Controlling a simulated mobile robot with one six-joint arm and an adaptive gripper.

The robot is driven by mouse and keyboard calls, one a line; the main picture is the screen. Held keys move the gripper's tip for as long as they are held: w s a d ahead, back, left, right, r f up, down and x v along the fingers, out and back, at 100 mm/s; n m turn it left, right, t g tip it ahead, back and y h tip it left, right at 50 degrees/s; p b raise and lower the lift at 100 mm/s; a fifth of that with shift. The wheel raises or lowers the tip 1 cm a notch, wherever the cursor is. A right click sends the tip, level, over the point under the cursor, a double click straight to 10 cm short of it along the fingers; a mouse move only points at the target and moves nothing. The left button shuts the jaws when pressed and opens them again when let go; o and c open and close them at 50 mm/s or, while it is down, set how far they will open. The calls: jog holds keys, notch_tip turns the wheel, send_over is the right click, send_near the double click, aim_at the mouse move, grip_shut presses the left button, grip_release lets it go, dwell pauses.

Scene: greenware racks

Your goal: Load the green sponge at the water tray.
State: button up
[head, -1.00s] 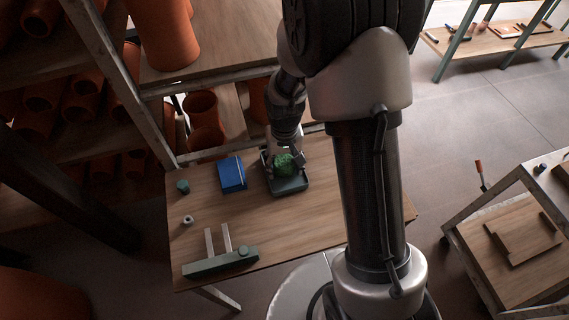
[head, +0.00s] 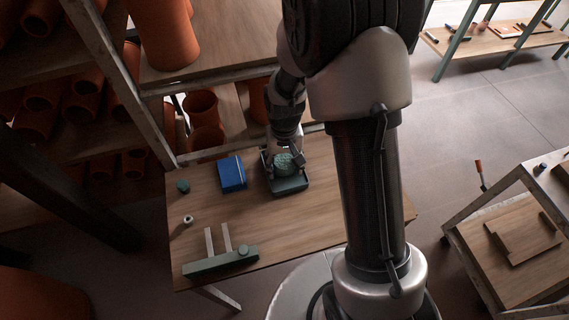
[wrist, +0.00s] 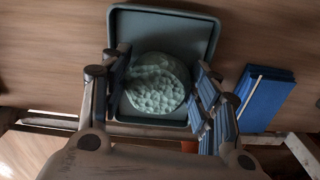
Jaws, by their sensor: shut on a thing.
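The sponge (wrist: 158,88) is a round, lumpy, pale blue-green piece inside the dark green water tray (wrist: 205,22) on the wooden table. In the head view the sponge (head: 284,165) sits within the tray (head: 290,188), low between its walls. My gripper (wrist: 162,72) points down into the tray and is shut on the sponge, one finger at each side. In the head view my gripper (head: 283,153) hides the sponge's far side. I cannot tell whether the sponge touches the tray floor.
A blue block (head: 232,174) stands just left of the tray. A small green cylinder (head: 183,186), a pale ring (head: 188,220) and a green two-pronged fixture (head: 222,262) lie farther left and nearer. A rack with terracotta pots (head: 202,107) rises behind. The table's front middle (head: 290,225) is clear.

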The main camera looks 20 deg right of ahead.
notch_tip(320, 180, up, 7)
jog(key=p, duration=0.5)
dwell(0.3)
dwell(0.4)
